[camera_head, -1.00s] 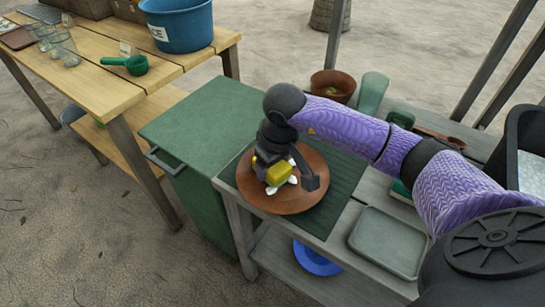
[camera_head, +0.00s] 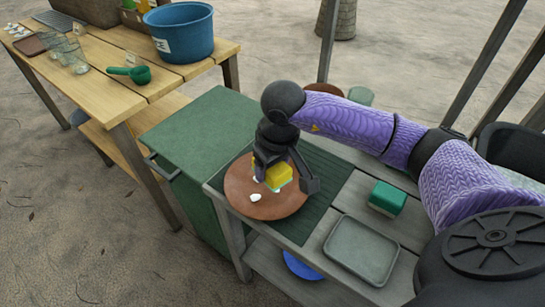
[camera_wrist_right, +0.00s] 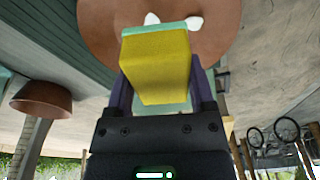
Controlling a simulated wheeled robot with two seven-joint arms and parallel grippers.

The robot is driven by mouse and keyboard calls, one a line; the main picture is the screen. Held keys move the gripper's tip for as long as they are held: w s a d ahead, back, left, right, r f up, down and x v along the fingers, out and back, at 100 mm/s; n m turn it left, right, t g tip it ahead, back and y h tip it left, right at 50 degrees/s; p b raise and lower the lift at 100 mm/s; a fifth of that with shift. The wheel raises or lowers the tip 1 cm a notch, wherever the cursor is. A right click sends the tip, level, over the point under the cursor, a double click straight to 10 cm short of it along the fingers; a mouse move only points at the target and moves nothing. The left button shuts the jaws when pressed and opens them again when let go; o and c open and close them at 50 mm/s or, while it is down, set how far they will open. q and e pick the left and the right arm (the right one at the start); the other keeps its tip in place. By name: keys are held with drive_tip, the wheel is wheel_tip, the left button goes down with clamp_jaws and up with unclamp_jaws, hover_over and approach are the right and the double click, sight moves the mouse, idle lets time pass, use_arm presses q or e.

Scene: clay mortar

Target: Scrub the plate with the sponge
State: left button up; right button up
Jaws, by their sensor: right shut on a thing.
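A round brown clay plate (camera_head: 238,196) lies on a dark green slatted mat on the grey wooden counter. My right gripper (camera_head: 284,180) is over the plate, shut on a yellow sponge (camera_head: 277,174) with a green layer. In the right wrist view the sponge (camera_wrist_right: 158,68) sits between the fingers, its teal edge toward the plate (camera_wrist_right: 105,25). A white spot (camera_head: 256,197) shows on the plate beside the sponge. White spots also show past the sponge in the wrist view. Whether the sponge touches the plate is hard to tell. My left gripper is out of view.
A grey-green tray (camera_head: 362,250) and a green block with a pale base (camera_head: 387,197) are on the counter to the right. A green cabinet (camera_head: 205,130) stands left of the counter. A wooden table behind holds a blue bucket (camera_head: 180,35) and a green scoop (camera_head: 130,73).

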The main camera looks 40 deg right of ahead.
drive_tip(key=shift+r+p, duration=0.7)
drive_tip(key=shift+r, duration=0.55)
